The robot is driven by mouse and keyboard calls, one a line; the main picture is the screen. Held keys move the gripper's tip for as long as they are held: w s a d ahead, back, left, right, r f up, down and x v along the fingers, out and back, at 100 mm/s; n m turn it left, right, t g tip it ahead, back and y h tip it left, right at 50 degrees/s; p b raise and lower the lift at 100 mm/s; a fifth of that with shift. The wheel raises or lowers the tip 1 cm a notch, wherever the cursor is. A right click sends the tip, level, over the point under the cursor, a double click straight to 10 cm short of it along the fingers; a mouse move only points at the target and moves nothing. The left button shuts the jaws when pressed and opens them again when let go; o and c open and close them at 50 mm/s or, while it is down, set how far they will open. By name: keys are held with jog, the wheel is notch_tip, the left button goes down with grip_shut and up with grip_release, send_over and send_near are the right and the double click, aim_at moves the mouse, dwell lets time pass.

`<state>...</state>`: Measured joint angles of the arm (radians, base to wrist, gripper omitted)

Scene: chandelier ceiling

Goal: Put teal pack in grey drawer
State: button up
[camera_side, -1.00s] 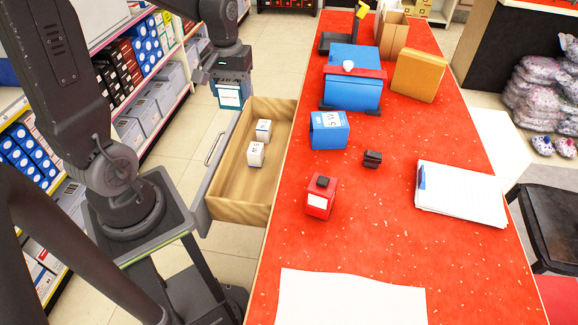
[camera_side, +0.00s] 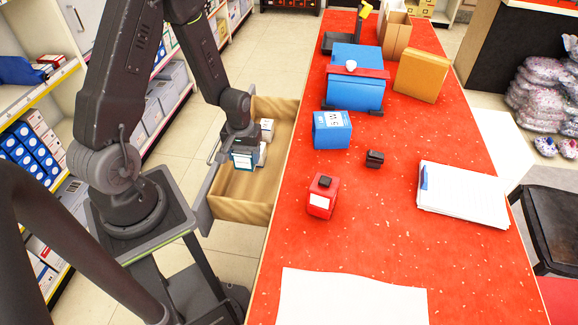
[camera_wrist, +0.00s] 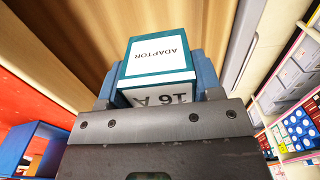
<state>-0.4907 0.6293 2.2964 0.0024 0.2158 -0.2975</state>
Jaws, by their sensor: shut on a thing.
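The teal pack (camera_side: 243,161) is a small teal and white box held in my gripper (camera_side: 245,152). In the wrist view the pack (camera_wrist: 158,56) shows "ADAPTOR" on one face and "16 A" on another, between the two blue fingers of my gripper (camera_wrist: 157,80). The grey drawer (camera_side: 238,211) is pulled open beside the red counter, with a wooden inside. The pack is over the drawer's inside in the side view; I cannot tell whether it touches the floor of the drawer. Two white boxes (camera_side: 267,126) in the drawer are partly hidden behind my gripper.
The red counter (camera_side: 400,270) holds a red box (camera_side: 321,197), a small black item (camera_side: 374,159), a blue box (camera_side: 331,130), a larger blue case (camera_side: 354,85) and a paper stack (camera_side: 462,194). The near part of the drawer looks empty.

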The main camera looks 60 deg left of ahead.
notch_tip(320, 180, down, 10)
jog(key=shift+f, duration=0.25)
dwell(0.3)
jog(key=shift+f, duration=0.1)
jog(key=o, duration=0.9)
jog(key=shift+o, duration=0.2)
notch_tip(320, 180, up, 12)
jog(key=shift+r, duration=0.15)
jog(key=w+d+r+m+t, duration=0.2)
jog(key=d+r+m, duration=0.15)
jog(key=r, duration=0.75)
jog(key=s+d+r+m+t, duration=0.1)
jog(key=s+d+r+m, duration=0.1)
jog(key=s+d+r, duration=0.3)
jog(key=s+d+r+m+t, duration=0.2)
jog(key=s+d+r, duration=0.4)
jog(key=r, duration=0.7)
jog(key=shift+d+m+t, duration=0.3)
jog(key=shift+m, duration=0.45)
